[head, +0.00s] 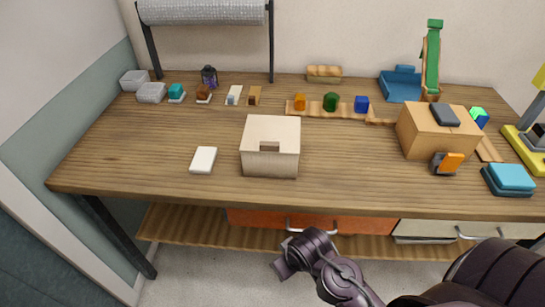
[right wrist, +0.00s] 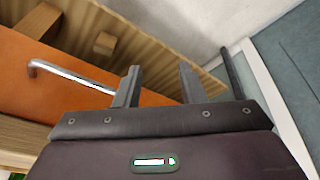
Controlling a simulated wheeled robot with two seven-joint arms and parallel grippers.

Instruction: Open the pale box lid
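The pale box (head: 271,163) stands on the wooden table near its front edge, left of centre in the head view. Its flat pale lid (head: 272,128) lies level on top, and a darker notch (head: 269,146) shows at the front top edge. My right gripper (head: 281,270) is low in front of the table, below the tabletop and apart from the box. In the right wrist view its two fingers (right wrist: 158,88) are spread with nothing between them. My left gripper is not in view. The box's inside is hidden.
A white slab (head: 203,160) lies left of the box. An orange drawer (head: 260,218) with a metal handle (right wrist: 70,75) is under the tabletop near my right gripper. A tan box (head: 424,133) stands at the right. The table's front left is clear.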

